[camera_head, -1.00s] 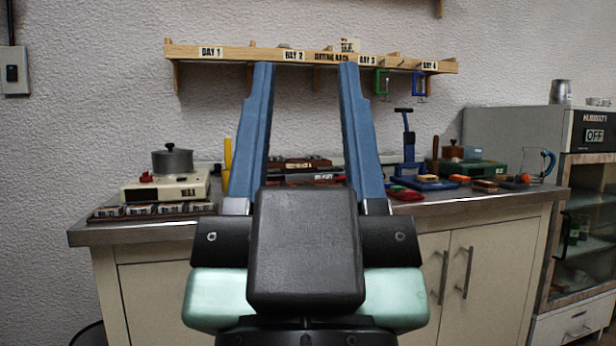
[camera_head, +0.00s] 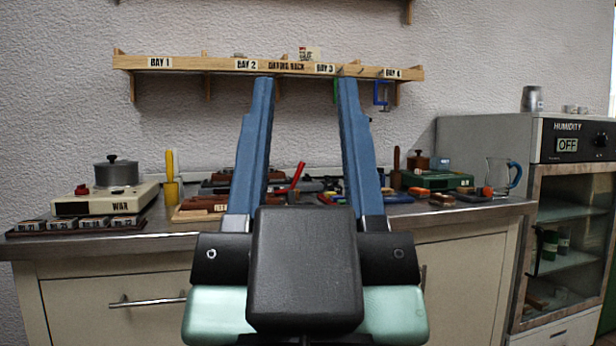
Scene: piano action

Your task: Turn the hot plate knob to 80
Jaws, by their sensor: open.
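Labelled blocks (camera_head: 82,224) lie along the bench front before the hot plate. A yellow-handled tool (camera_head: 170,170) stands just right of it. A wooden drying rack (camera_head: 200,64) hangs on the wall above. A humidity cabinet (camera_head: 570,180) stands at the right.

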